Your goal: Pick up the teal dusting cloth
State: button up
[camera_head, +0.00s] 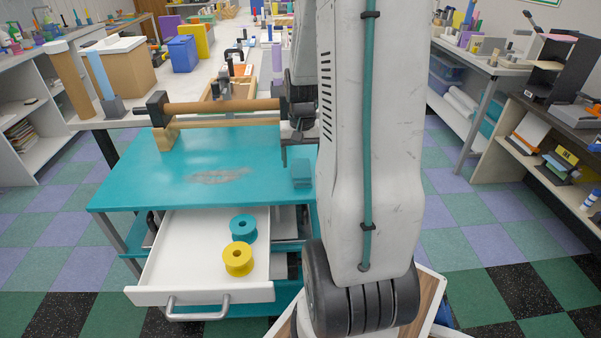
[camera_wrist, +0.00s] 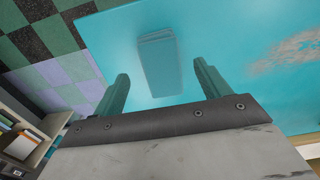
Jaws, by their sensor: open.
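The teal dusting cloth lies as a small folded block on the teal worktop. In the head view the cloth (camera_head: 301,173) is near the worktop's right side, just left of my arm. In the wrist view the cloth (camera_wrist: 158,62) is upper centre, beyond the fingertips and roughly in line with the gap between them. My gripper (camera_wrist: 161,82) is open and empty, its two teal fingers apart. My arm hides part of the worktop (camera_head: 135,191) in the head view. I cannot tell the gripper's height above the cloth.
A white drawer (camera_head: 205,296) stands open below the worktop, holding a teal spool (camera_head: 243,228) and a yellow spool (camera_head: 238,259). A brown roller (camera_head: 225,106) runs along the worktop's back. A grey scuffed patch (camera_head: 218,176) lies left of the cloth. Cluttered tables stand behind.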

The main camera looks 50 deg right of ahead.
aim_at(302, 171)
notch_tip(302, 171, down, 5)
jog(key=shift+r, duration=0.1)
jog(key=c, duration=1)
jog(key=shift+c, duration=0.2)
jog(key=shift+r, duration=0.1)
